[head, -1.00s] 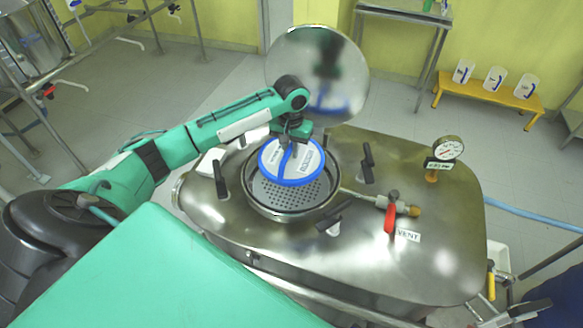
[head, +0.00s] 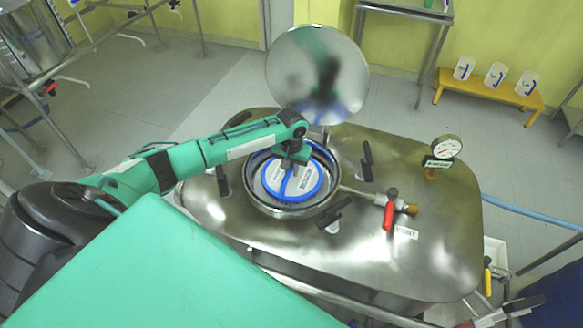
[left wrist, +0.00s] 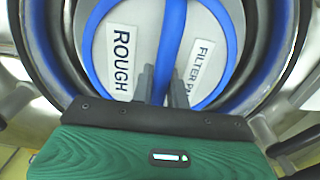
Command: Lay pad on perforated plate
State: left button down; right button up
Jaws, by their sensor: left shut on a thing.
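The pad (head: 303,184) is a white disc with a blue rim and a blue strap across it. In the left wrist view, the pad (left wrist: 125,40) shows labels starting "ROUGH" and "FILTER". My left gripper (head: 290,166) is shut on the strap; its fingertips also show in the left wrist view (left wrist: 150,84). The pad is inside the round steel opening (head: 263,207) in the vessel lid. The perforated plate's holes are hidden beneath the pad. I cannot tell whether the pad touches the plate. My right gripper is out of view.
The round mirror-like cover (head: 318,75) stands open behind the opening. Black clamps (head: 367,160) surround the opening. A red-handled vent valve (head: 390,212) and a gauge (head: 446,147) stand on the lid at right. A yellow bench (head: 490,92) is farther back.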

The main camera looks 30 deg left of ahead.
aim_at(292, 166)
pick_arm(q)
jog(key=shift+f, duration=0.55)
jog(key=c, duration=1.4)
grip_release()
notch_tip(292, 166, up, 13)
jog(key=shift+r+b, duration=0.1)
jog(key=shift+b, duration=1)
